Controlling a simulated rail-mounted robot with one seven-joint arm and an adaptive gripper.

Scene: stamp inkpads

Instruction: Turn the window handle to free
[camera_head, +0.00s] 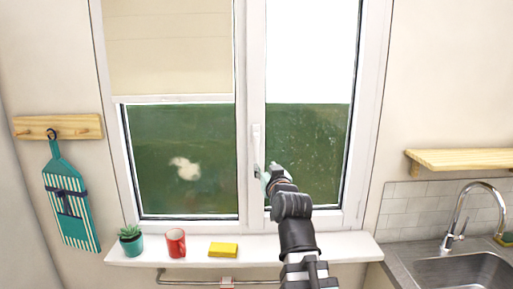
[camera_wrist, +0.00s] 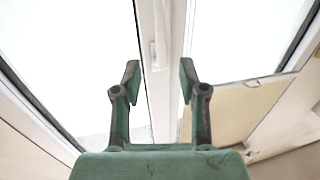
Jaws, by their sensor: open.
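The white window handle (camera_head: 256,140) is on the middle upright of the window frame and looks vertical in the head view. Its lower end is close to my gripper (camera_head: 263,174), which comes up from below right. In the wrist view, my gripper (camera_wrist: 160,72) is open, its two green fingers spread apart. The pale handle (camera_wrist: 154,52) shows beyond and between the fingertips, nearer the left finger. No contact is clear, and its exact shape is washed out against the white frame.
The window sill (camera_head: 330,246) below holds a potted plant (camera_head: 131,240), a red mug (camera_head: 176,243) and a yellow sponge-like block (camera_head: 223,249). A blind (camera_head: 168,50) covers the upper left pane. A sink (camera_head: 465,270) with a faucet (camera_head: 458,215) stands at the right.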

